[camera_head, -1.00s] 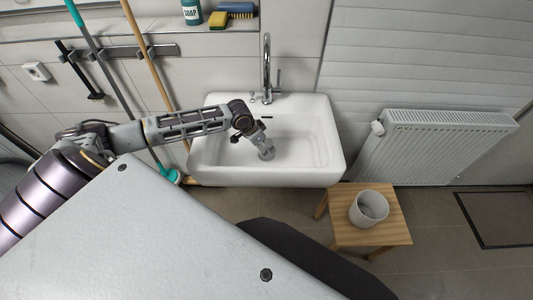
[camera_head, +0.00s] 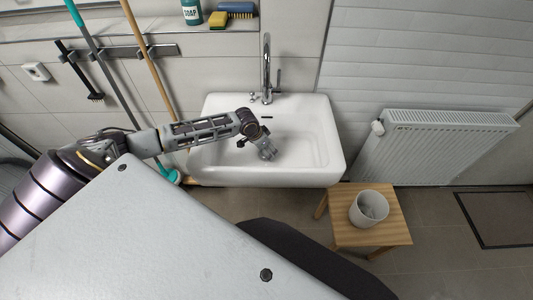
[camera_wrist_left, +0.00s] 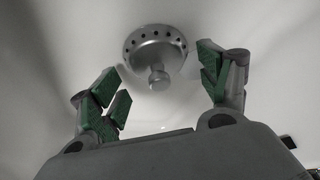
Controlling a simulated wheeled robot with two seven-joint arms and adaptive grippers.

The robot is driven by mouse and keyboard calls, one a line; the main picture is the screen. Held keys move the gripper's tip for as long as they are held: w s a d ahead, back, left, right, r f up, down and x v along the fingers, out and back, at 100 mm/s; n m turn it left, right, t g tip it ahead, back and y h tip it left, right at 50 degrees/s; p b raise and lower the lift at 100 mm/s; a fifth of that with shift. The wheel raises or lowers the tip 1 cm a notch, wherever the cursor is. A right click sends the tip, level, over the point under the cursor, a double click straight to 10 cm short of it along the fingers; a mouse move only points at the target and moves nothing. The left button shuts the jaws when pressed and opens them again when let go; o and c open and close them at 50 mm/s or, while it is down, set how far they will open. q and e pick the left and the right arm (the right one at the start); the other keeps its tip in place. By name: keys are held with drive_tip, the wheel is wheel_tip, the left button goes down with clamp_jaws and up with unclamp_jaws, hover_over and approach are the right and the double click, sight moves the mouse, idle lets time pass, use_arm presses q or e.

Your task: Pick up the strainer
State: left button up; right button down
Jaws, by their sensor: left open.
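The strainer (camera_wrist_left: 155,50) is a round grey metal piece with holes around its rim and a knob in the middle. In the left wrist view it lies on the white basin, beyond my fingertips. My left gripper (camera_wrist_left: 158,82) is open, with green-padded fingers to the left and right of the knob, and nothing is between them. In the head view my left gripper (camera_head: 268,153) points down inside the sink (camera_head: 325,150). I cannot clearly make out the strainer there. My right gripper is in neither view.
A tap (camera_head: 266,70) stands at the back of the sink. A wooden stool (camera_head: 345,232) with a white container (camera_head: 368,209) stands at the right front. A radiator (camera_head: 440,145) is on the right wall. Poles and a brush lean or hang at the left.

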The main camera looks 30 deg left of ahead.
use_arm(q)
drive_tip(key=c, duration=1.1)
drive_tip(key=shift+c, duration=0.3)
